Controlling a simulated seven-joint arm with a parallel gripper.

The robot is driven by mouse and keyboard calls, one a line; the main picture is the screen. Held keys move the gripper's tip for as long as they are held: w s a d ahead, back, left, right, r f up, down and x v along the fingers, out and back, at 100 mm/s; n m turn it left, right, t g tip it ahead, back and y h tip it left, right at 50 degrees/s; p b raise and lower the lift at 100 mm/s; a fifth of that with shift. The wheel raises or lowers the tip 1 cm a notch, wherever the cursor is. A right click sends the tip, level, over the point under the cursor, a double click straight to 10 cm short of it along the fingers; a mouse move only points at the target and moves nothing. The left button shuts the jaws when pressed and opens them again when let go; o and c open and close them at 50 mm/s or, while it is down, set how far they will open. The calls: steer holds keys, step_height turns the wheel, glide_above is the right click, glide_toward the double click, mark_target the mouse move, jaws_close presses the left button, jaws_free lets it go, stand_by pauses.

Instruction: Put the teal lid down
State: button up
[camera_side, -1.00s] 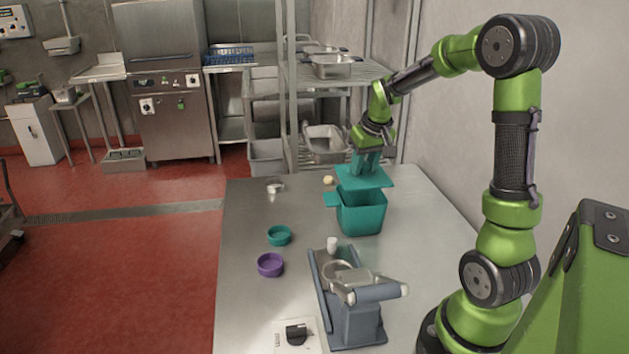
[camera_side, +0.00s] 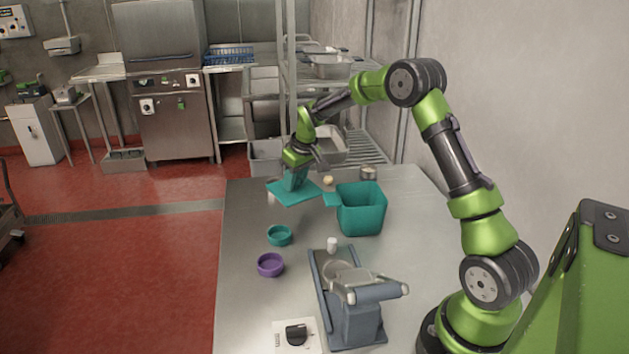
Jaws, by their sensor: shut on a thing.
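The teal lid (camera_side: 293,194) is a flat square plate with a handle on top. My gripper (camera_side: 298,172) is shut on that handle and holds the lid up over the far left part of the steel table (camera_side: 241,222). The lid is slightly tilted in the picture; its exact height above the table is hard to tell. The teal square container (camera_side: 361,209) with a side tab stands open on the table, to the right of the lid.
A teal bowl (camera_side: 279,235) and a purple bowl (camera_side: 270,265) stand nearer on the left. A metal tin (camera_side: 369,172) and a small beige item (camera_side: 328,181) are at the back.

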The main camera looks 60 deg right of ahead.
mark_target(298, 192)
steer(key=shift+f, duration=3.1)
steer(key=shift+f, duration=0.1)
steer(key=o, duration=1)
